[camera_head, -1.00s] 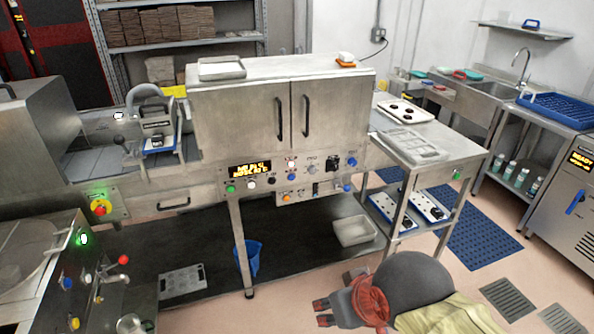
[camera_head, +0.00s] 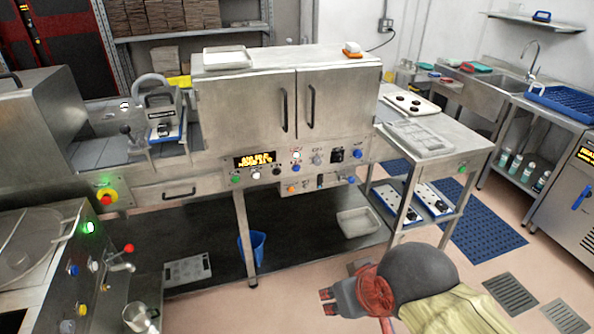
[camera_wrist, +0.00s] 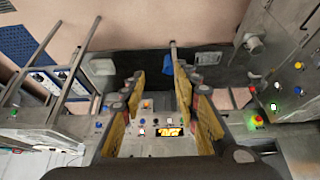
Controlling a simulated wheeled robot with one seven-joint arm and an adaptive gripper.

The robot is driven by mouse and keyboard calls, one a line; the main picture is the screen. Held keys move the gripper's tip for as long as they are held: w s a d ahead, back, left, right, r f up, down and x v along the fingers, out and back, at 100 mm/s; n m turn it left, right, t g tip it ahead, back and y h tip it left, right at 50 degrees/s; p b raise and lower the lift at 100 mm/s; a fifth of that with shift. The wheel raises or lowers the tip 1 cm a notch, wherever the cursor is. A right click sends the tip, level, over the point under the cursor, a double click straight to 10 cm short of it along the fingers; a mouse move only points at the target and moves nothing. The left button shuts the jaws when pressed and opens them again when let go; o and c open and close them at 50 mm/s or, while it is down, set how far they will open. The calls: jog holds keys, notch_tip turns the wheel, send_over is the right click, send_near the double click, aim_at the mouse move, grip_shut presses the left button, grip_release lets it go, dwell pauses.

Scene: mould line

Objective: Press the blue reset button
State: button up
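The steel cabinet's control panel (camera_head: 327,163) has a lit amber display (camera_head: 255,160) and a row of coloured buttons and knobs. Several blue controls show: a blue button (camera_head: 296,168) under a lit white-red one, a blue knob (camera_head: 357,154) and a blue button (camera_head: 351,181) at the right end. Labels are too small to tell which is reset. My gripper (camera_head: 327,301) is below and in front of the panel, apart from it. In the wrist view, my gripper (camera_wrist: 160,90) has its two yellow-padded fingers apart with nothing held; the display (camera_wrist: 168,131) shows between them.
A side table (camera_head: 440,145) with trays stands right of the cabinet. A machine with a green light and a red-knobbed lever (camera_head: 128,248) stands at the front left. A blue bucket (camera_head: 252,246) and a grey bin (camera_head: 357,221) are under the cabinet. Floor in front is clear.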

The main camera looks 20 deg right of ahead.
jog(key=c, duration=0.6)
grip_shut()
dwell(0.8)
